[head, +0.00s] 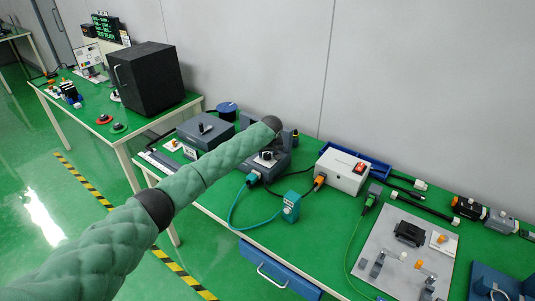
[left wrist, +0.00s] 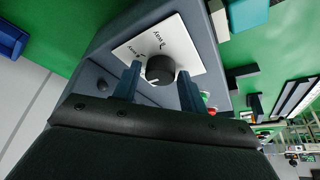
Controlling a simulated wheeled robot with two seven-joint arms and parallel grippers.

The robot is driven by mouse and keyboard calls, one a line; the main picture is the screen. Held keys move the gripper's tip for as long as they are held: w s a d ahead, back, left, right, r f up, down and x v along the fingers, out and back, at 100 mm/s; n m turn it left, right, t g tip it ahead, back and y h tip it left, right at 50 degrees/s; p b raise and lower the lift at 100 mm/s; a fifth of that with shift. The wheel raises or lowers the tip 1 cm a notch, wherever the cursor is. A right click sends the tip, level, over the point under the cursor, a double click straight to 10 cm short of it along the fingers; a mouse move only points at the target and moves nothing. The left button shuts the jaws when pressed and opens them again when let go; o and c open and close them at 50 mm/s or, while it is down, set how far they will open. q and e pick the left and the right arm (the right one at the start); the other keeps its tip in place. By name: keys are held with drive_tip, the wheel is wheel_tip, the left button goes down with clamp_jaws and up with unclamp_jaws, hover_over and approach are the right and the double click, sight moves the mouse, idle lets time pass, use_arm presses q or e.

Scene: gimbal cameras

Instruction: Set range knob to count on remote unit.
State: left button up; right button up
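A round black knob (left wrist: 160,69) with a white mark sits on a white label plate (left wrist: 178,37) with print I cannot read surely. The plate is on a dark grey unit (left wrist: 105,62). In the head view this seems to be the grey unit (head: 279,161) beneath the end of my left arm. In the left wrist view my left gripper (left wrist: 160,71) has one finger on each side of the knob, with narrow gaps; it looks open. Its fingers are hidden in the head view. My right gripper is not in view.
Another grey box (head: 205,130) with a dark knob stands to the left. A white box (head: 342,172) with an orange switch stands to the right. A teal block (head: 291,206) and cables lie in front. A grey plate (head: 410,240) with parts lies farther right.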

use_arm(q)
drive_tip(key=c, duration=0.6)
drive_tip(key=shift+c, duration=0.2)
